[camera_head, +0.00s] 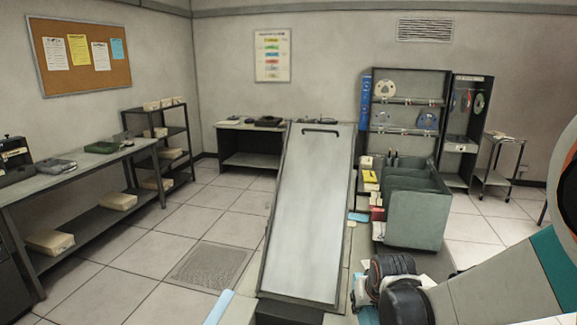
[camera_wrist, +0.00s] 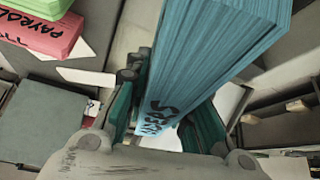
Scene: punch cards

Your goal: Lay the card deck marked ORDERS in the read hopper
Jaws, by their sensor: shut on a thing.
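My gripper (camera_wrist: 168,108) is shut on a light blue card deck (camera_wrist: 215,50) in the wrist view. The deck stands out between the teal fingers, tilted, with its upper end past the top edge. Black lettering runs along its side near the fingers, partly hidden, and I cannot read it with certainty. In the head view my arm comes in from the right, and I cannot make out the fingers or the held deck there. I cannot tell which part is the read hopper; a grey-green bin unit (camera_head: 415,210) stands right of a tall sloped panel (camera_head: 308,215).
In the wrist view a pink deck marked PAYROLL (camera_wrist: 40,38) lies at upper left, with a green deck (camera_wrist: 38,6) beside it. A long side table (camera_head: 75,178) stands left, shelves (camera_head: 405,110) at the back. The tiled floor left of the panel is clear.

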